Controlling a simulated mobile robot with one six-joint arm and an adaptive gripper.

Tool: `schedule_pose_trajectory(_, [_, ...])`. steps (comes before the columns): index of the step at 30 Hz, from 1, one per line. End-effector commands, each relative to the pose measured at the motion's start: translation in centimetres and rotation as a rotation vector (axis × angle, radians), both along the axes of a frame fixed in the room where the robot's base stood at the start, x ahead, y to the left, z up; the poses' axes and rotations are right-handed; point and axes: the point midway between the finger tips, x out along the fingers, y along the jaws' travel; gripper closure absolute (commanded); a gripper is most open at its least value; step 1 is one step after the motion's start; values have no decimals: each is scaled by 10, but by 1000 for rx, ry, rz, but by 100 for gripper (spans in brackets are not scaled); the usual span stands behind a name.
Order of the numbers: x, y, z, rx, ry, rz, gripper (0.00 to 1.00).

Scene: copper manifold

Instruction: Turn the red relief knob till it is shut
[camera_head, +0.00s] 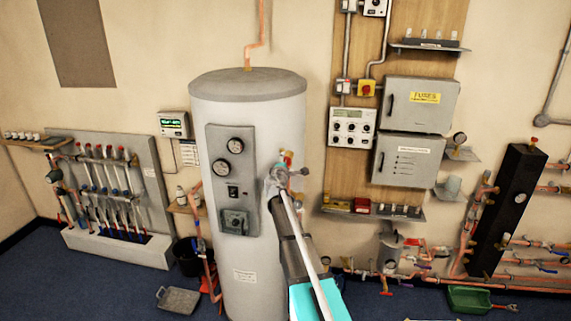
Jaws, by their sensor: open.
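A small red knob (287,154) shows on the right side of the tall grey-white cylinder (265,115), beside brass and grey fittings. My arm reaches up from the bottom of the picture. My gripper (286,171) is open, right at the fittings and just below the red knob. The gripper partly hides the fittings. I cannot tell whether its fingers touch the knob or how far the knob is turned.
A control panel (231,180) with gauges is on the cylinder's front, left of my gripper. Grey cabinets (415,105) and a shelf (373,211) are on the wall to the right. A dark bucket (187,257) and a grey dustpan (178,299) are on the floor.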

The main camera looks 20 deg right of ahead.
Motion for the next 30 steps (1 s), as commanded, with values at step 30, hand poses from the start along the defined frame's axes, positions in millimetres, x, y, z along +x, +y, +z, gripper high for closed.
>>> schedule_pose_trajectory(30, [-97,65,0,-1,1,1,13])
